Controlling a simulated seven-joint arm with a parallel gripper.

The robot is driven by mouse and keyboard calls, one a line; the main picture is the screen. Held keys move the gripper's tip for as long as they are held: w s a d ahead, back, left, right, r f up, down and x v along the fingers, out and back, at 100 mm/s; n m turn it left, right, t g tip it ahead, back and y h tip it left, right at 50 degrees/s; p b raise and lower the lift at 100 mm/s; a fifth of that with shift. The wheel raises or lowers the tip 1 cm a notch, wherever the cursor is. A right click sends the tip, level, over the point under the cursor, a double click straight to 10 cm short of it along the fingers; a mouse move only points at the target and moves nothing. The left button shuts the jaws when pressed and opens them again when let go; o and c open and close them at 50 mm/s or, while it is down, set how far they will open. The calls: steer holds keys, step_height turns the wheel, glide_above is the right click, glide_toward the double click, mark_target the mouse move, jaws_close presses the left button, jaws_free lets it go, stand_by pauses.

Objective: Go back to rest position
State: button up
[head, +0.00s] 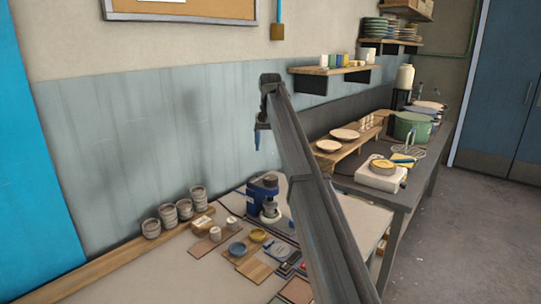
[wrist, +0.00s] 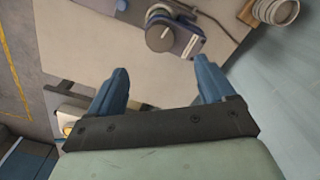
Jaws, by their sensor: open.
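My gripper (wrist: 164,82) shows in the wrist view with its two blue fingers spread apart and nothing between them. In the head view my gripper (head: 257,138) hangs at the end of my raised arm, pointing down, in front of the grey wall panel. It is above the light table (head: 340,215) and apart from everything on it. A blue and grey device (head: 264,196) stands on the table below; it also shows near the top of the wrist view (wrist: 170,35).
Several stacked bowls (head: 170,213) stand along the wall at left. Boards, small dishes and a yellow dish (head: 257,235) lie at the table's front. A dark bench at right holds plates (head: 345,134), a green pot (head: 411,127) and a white appliance (head: 381,176). Air around my gripper is clear.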

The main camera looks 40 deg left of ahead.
steer(key=shift+r, duration=0.4)
stand_by(0.3)
